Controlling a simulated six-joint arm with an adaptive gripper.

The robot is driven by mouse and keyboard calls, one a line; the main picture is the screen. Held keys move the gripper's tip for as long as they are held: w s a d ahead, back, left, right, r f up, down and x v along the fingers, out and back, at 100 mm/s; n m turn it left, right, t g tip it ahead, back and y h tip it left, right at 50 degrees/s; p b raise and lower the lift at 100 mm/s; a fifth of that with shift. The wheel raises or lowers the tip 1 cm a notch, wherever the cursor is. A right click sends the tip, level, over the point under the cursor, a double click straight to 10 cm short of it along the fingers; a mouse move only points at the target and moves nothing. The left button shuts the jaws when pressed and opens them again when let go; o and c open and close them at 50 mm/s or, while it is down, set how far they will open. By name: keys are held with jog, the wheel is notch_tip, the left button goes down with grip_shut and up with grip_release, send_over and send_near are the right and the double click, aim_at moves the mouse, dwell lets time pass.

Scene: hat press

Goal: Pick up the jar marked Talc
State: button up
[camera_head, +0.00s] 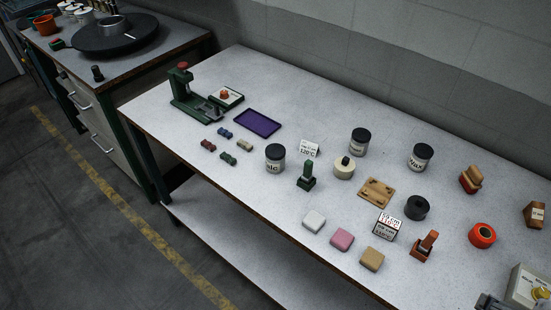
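The jar whose label seems to read Talc (275,158) stands upright on the light table, left of its middle. It has a black lid and a pale label with dark letters, partly turned from view. Two similar black-lidded jars stand farther back: one marked Wax (421,157) and another (359,141) whose label is too small to read surely. I see no gripper that I can make out in the camera_head view.
A dark green stamp-like tool (307,177) stands close right of the Talc jar. Small coloured blocks (228,158) lie to its left, near a purple tray (257,123) and a green press (193,98). A pale block (314,221) lies in front. Bare tabletop lies behind it.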

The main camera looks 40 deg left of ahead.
jog(key=w+a+f+n+t+y, duration=0.1)
jog(key=w+a+n+y, duration=0.1)
jog(key=w+a, duration=1)
jog(key=w+a+n+t+y, duration=0.1)
jog(key=w+a+n+y, duration=0.2)
jog(key=w+a, duration=0.85)
jog(key=n+t+y, duration=0.1)
jog(key=n+y, duration=0.3)
jog(key=y, duration=0.1)
send_over(277, 157)
notch_tip(277, 157, down, 13)
jog(key=shift+f, duration=0.15)
jog(key=shift+f+h, duration=0.1)
jog(key=shift+h, duration=0.2)
jog(key=shift+f, duration=1.65)
jog(key=shift+f, duration=0.1)
